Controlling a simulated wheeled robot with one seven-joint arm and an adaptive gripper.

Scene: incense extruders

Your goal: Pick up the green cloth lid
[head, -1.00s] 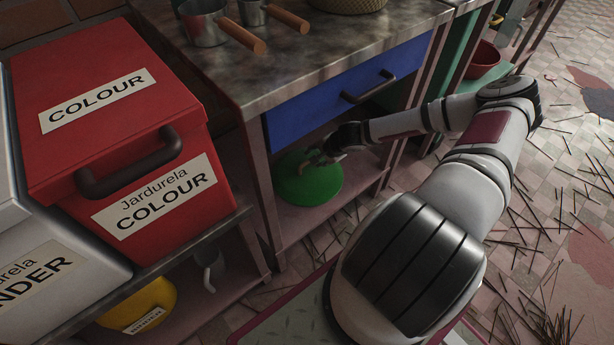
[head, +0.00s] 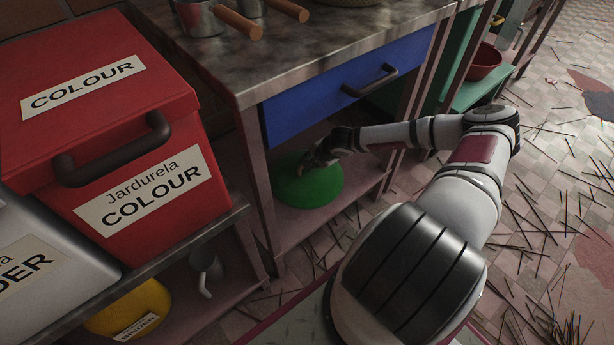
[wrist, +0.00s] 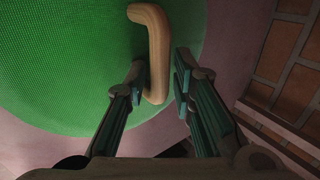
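The green cloth lid (head: 316,190) is a round dome on the low shelf under the blue drawer. In the wrist view the lid (wrist: 60,60) fills the upper left, with its bent wooden handle (wrist: 154,35) standing out from it. In the wrist view my gripper (wrist: 161,80) is open, with one finger on each side of the handle's lower end. The left finger is very close to the handle; I cannot tell if it touches. A gap shows at the right finger.
The blue drawer (head: 335,100) with a dark handle is just above the shelf (head: 290,235). A table leg (head: 258,190) stands left of the lid. A red COLOUR box (head: 110,130) is at left. Incense sticks (head: 540,225) litter the floor. A brick wall (wrist: 290,60) shows in the wrist view.

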